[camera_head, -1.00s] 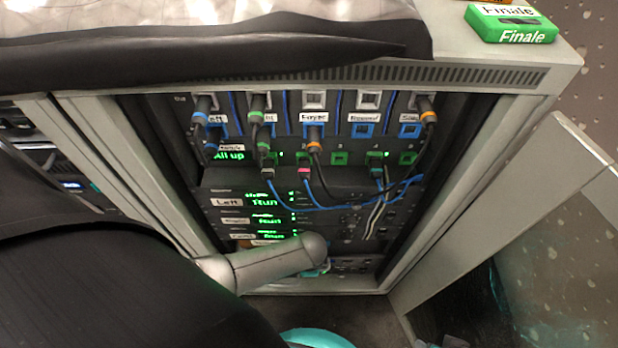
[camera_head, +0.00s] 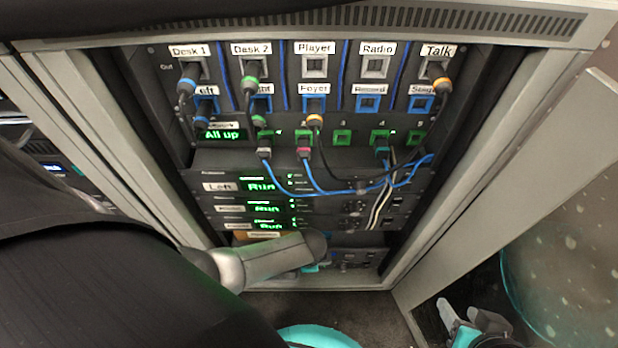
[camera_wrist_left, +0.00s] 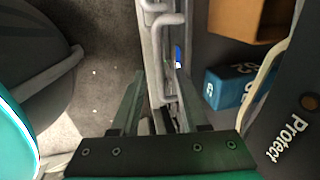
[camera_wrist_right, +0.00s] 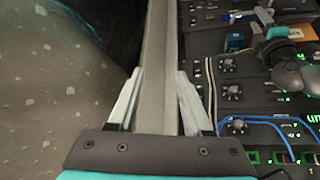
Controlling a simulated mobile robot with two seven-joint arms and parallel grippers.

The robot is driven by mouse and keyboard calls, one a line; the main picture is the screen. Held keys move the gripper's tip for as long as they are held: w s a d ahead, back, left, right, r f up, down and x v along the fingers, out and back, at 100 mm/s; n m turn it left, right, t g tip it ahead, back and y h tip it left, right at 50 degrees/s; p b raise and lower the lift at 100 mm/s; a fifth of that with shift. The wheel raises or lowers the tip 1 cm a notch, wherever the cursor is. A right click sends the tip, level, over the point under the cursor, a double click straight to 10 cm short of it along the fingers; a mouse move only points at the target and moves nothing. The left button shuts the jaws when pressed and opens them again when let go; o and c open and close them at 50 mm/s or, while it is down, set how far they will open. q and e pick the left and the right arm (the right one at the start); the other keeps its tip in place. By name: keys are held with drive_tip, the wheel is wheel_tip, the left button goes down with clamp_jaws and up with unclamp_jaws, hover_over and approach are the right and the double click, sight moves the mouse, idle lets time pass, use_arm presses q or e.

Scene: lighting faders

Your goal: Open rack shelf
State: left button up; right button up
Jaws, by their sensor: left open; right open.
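The grey equipment rack (camera_head: 479,150) stands open in the head view. At its bottom is a low bay, seen as a dark panel (camera_head: 355,260), partly hidden by my left arm. My left gripper is mostly hidden there; in the left wrist view its open fingers (camera_wrist_left: 158,100) stand on either side of a pale metal edge with a bent handle (camera_wrist_left: 165,22). An orange-brown box (camera_wrist_left: 245,18) and a blue box (camera_wrist_left: 230,86) lie beside that edge. My right gripper (camera_head: 458,318) is open at the lower right; its fingers flank a grey strip (camera_wrist_right: 158,75) in the right wrist view. Contact is unclear.
A pale swung-out door panel (camera_head: 510,205) stands to the right of the rack. Cables, including blue ones (camera_head: 345,193), hang in front of the patch panel (camera_head: 290,130) and units above the bay.

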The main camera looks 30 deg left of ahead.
use_arm(q)
drive_tip(key=shift+w+f+b, duration=0.15)
drive_tip(key=shift+f+b, duration=0.6)
drive_tip(key=shift+f, duration=0.25)
use_arm(e)
drive_tip(key=shift+w+a+t+y, duration=0.4)
drive_tip(key=shift+w+a+t, duration=0.3)
drive_tip(key=shift+a, duration=0.25)
drive_tip(key=shift+w+a+t+y, duration=0.4)
drive_tip(key=shift+w+a+t, duration=0.2)
drive_tip(key=shift+a+t, duration=0.25)
drive_tip(key=shift+a, duration=0.1)
use_arm(q)
drive_tip(key=shift+a, duration=0.1)
clamp_jaws()
